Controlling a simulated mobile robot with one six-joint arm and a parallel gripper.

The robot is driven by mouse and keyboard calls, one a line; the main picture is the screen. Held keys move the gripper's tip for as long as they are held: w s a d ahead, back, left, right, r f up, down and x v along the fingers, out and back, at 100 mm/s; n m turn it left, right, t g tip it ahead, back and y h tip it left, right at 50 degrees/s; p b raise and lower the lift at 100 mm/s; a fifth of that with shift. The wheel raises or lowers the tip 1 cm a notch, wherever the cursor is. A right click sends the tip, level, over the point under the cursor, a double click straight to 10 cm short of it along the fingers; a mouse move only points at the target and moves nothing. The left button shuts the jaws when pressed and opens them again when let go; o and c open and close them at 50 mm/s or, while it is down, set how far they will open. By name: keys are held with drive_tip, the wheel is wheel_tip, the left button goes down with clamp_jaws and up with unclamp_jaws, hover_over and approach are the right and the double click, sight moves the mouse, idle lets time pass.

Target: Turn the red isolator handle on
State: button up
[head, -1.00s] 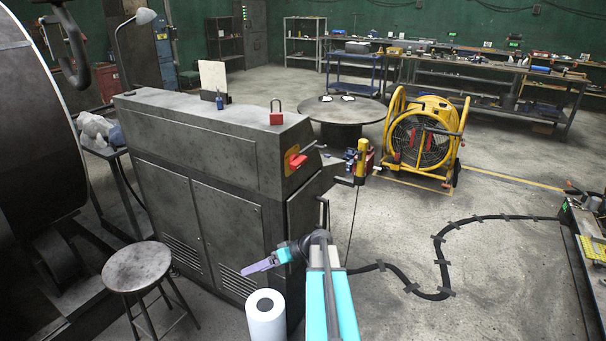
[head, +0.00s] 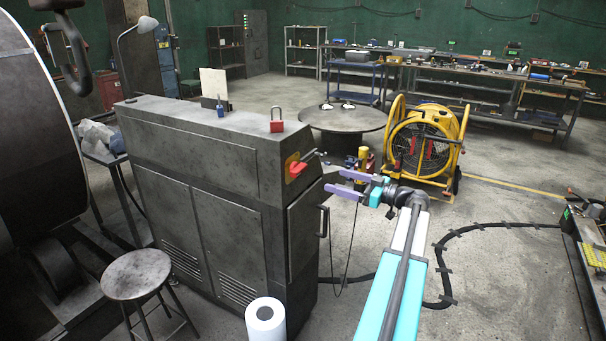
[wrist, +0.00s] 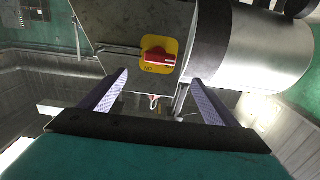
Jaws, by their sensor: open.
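The red isolator handle (head: 298,169) sits on a yellow plate (head: 290,161) at the right end of the grey machine cabinet (head: 215,150). In the wrist view the red handle (wrist: 158,56) lies roughly crosswise on its yellow plate (wrist: 165,73), ahead of and slightly above the space between the fingertips in the picture. My gripper (head: 334,181) has purple fingers, is open and empty, and points left toward the cabinet end. It is apart from the handle, to its right and a little lower in the head view. Both fingers (wrist: 160,78) show spread in the wrist view.
A thin rod (head: 312,154) sticks out beside the handle; it also shows in the wrist view (wrist: 118,49). A red padlock (head: 277,126) stands on the cabinet top. A yellow fan (head: 423,145) stands behind my arm. A stool (head: 136,274) and white roll (head: 265,320) are in front.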

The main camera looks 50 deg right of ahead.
sight(302, 172)
drive_tip(key=shift+w, duration=0.1)
drive_tip(key=p+x, duration=0.5)
drive_tip(key=x, duration=0.8)
drive_tip(key=shift+w, duration=0.35)
drive_tip(key=c, duration=1)
drive_tip(key=shift+a, duration=0.55)
drive_tip(key=shift+d+f, duration=0.1)
drive_tip(key=shift+d, duration=0.25)
drive_tip(key=shift+c, duration=0.2)
